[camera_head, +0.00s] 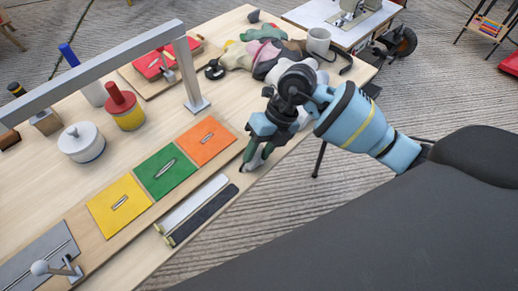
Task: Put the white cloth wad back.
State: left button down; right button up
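A pile of crumpled cloth wads lies at the far right end of the wooden table. A whitish wad (314,72) shows at its near side, partly hidden behind my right arm. My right gripper (250,163) points down at the table's near edge, in front of the pile and right of the orange square. It is apart from the whitish wad. Its fingers overlap in this view, so I cannot tell whether they are open or shut. My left gripper is not in view.
A grey frame (190,75) spans the table on the left. Yellow (118,204), green (166,172) and orange (206,140) squares lie near the front, beside white and black strips (202,214). A light mug (318,40) stands by the pile. A white pot (82,142) stands left.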

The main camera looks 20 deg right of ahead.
jog(key=o, duration=0.5)
jog(key=shift+c, duration=0.2)
jog(key=v, duration=1.2)
jog(key=shift+p, duration=0.3)
